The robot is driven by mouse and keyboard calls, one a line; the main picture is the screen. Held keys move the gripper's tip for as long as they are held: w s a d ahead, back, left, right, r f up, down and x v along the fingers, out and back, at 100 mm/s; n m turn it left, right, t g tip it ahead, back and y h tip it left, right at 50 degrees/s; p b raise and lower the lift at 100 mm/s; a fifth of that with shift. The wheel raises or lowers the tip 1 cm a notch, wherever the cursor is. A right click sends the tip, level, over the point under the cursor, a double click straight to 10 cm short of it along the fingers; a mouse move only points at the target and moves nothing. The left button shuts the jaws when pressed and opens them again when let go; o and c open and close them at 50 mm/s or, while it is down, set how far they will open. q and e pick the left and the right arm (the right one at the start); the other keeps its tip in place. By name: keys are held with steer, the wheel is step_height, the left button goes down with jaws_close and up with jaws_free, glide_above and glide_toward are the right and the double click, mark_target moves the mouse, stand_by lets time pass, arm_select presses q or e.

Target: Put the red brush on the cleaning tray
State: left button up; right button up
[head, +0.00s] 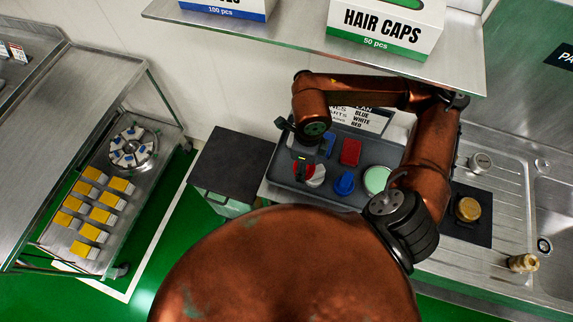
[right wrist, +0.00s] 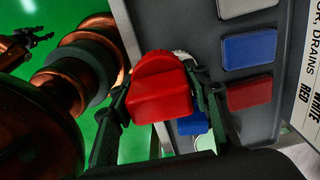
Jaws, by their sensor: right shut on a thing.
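The red brush (right wrist: 160,90) is between the two fingers of my right gripper (right wrist: 160,105), which is shut on it. In the head view the red brush (head: 301,168) shows below my right gripper (head: 300,150), over the left part of the grey cleaning tray (head: 286,180). I cannot tell whether it touches the tray. A white round item (head: 317,177) is beside it, partly covered. A dark jaw-like part at the far left of the right wrist view may be my left gripper (right wrist: 22,42); its opening is unclear.
On the tray are a blue brush (head: 344,183), a pale green round item (head: 377,179), a red pad (head: 350,152) and a blue pad (head: 328,145). A sign (head: 365,119) stands behind. A shelf with boxes (head: 385,28) hangs above. A dark stand (head: 232,162) is left of the tray.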

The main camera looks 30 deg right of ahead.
glide_above(286, 171)
steer(key=f, duration=0.6)
steer(key=shift+s+d+f, duration=0.1)
steer(key=shift+s+f, duration=0.1)
steer(key=shift+w+f, duration=0.2)
steer(key=shift+f, duration=1.6)
steer(key=shift+f, duration=0.1)
steer(key=shift+f, duration=0.15)
steer(key=o, duration=1.3)
steer(key=shift+r, duration=4)
